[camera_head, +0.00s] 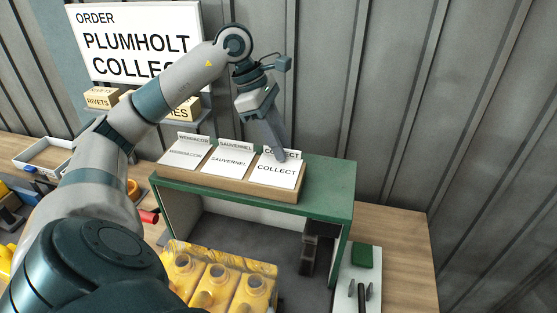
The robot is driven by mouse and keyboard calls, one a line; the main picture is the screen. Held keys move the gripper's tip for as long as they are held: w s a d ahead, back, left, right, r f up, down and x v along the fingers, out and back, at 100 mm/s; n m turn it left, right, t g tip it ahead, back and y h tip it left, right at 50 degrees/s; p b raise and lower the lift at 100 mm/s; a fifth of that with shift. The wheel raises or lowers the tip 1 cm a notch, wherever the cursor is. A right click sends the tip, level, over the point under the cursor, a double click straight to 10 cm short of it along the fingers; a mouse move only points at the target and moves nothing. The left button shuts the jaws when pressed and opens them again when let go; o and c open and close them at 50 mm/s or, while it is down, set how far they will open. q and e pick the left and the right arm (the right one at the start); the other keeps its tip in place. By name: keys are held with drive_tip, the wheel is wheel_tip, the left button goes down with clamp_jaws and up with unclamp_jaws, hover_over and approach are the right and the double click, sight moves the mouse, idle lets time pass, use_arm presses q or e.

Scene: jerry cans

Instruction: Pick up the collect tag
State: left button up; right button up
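The white collect tag (276,174) lies in the right-hand section of a wooden tray (237,187) on top of a green bench shelf (334,180). A small upright label behind it also reads COLLECT. A Sauvernel tag (229,162) lies in the middle section, and another tag (184,153) at the left. My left gripper (281,157) points down at the collect tag's back edge, in front of the upright label. Its fingers overlap in this view, so I cannot tell their gap or whether they touch the tag. My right gripper is not in view.
An order board (137,42) reads PLUMHOLT and COLLEC, partly covered by my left arm. Yellow jerry cans (214,287) stand below the shelf's front. A pale tray with a green block (362,257) lies at the right. The wooden bench (400,245) is clear farther right.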

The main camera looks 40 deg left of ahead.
use_arm(q)
drive_tip(key=shift+f, duration=0.25)
drive_tip(key=shift+c, duration=0.7)
clamp_jaws()
